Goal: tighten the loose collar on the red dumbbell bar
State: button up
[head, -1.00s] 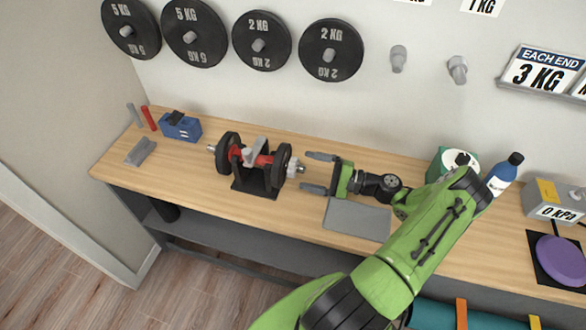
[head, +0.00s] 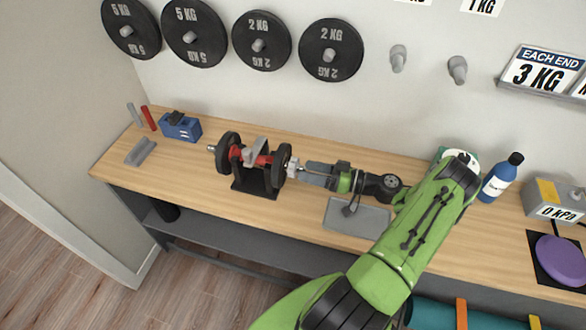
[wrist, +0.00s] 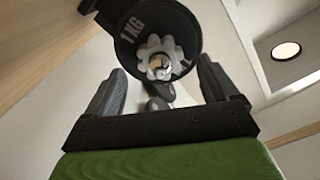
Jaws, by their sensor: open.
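The red dumbbell bar (head: 263,160) lies level in a black cradle (head: 256,187) on the bench, with dark plates on both ends and a grey clamp over its middle. A silver collar (head: 293,167) sits on its right end. In the wrist view the star-shaped collar (wrist: 147,60) faces me in front of a plate marked 1 KG (wrist: 133,28). My gripper (head: 306,172) is just right of that end, pointing left along the bar. In the wrist view my gripper (wrist: 160,82) is open, its fingers either side of the line to the collar, with no contact visible.
A grey mat (head: 357,215) lies under my arm. A blue box (head: 181,127) and a grey block (head: 141,151) are at the bench's left end. A blue bottle (head: 501,178) stands to the right. Weight plates (head: 331,50) hang on the wall behind.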

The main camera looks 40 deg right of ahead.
aim_at(297, 168)
jog(key=shift+w, duration=0.1)
jog(key=shift+x, duration=1.65)
jog(key=c, duration=0.9)
jog(key=m, duration=0.5)
jog(key=shift+a, duration=0.1)
jog(key=m, duration=0.7)
jog(key=shift+w+a, duration=0.1)
jog(key=shift+w, duration=0.1)
jog(key=m, duration=0.4)
jog(key=shift+w+a+m, duration=0.1)
jog(key=shift+m, duration=0.3)
jog(key=m, duration=0.6)
jog(key=shift+w, duration=0.1)
jog(key=o, duration=0.9)
